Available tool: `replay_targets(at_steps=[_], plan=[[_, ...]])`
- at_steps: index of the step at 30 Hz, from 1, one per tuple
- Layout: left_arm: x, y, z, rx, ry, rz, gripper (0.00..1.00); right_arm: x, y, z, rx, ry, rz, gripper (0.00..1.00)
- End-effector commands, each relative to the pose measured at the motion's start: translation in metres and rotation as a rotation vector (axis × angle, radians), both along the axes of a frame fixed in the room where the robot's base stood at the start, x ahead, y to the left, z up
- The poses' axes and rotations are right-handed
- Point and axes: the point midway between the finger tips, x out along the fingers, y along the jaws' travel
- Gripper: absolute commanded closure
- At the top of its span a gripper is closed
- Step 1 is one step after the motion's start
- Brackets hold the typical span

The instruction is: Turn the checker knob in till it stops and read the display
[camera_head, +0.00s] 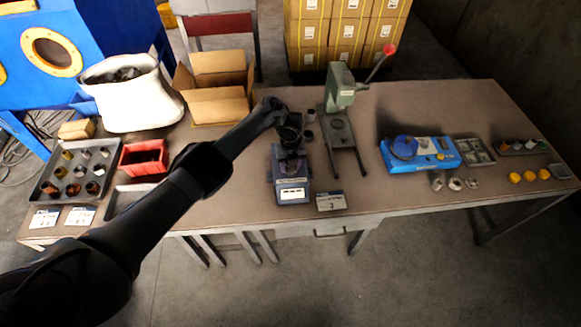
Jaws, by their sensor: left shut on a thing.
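The checker (292,184) is a small blue-grey device near the table's front edge, left of the middle. A pale display or label panel (292,195) is on its front, too small to read. My left arm reaches in from the lower left, and my left gripper (290,140) points down over the top of the checker. It is shut on the checker knob, which the gripper and wrist mostly hide. How far the knob is turned cannot be told. My right gripper is not in view.
A green press (341,89) with a red-tipped lever stands just right of the checker. A small sign (330,201) is in front. A blue device (421,154) stands farther right. A parts tray (47,182), red bin (144,158) and open carton (215,106) are left.

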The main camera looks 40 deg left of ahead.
Motion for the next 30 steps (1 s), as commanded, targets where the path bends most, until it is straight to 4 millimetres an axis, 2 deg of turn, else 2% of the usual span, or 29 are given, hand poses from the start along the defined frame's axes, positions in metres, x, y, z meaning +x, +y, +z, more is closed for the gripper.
replay_targets(at_steps=[8, 22, 23, 27, 30], plan=[[0.0, 0.0006, -0.0008, 0.001, -0.001, -0.079, 0.83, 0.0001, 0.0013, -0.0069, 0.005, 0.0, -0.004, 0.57], [-0.0002, 0.0004, -0.0003, 0.001, 0.001, -0.092, 0.83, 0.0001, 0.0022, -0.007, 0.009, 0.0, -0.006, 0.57], [-0.0002, 0.0004, -0.0003, 0.001, 0.001, -0.092, 0.49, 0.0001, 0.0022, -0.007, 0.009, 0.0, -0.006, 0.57], [-0.0001, 0.0003, -0.0002, 0.001, 0.001, -0.091, 0.28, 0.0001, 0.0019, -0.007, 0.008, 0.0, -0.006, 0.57], [-0.0001, 0.0002, -0.0002, 0.0, 0.0, -0.091, 0.27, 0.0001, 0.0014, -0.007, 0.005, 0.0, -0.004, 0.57]])
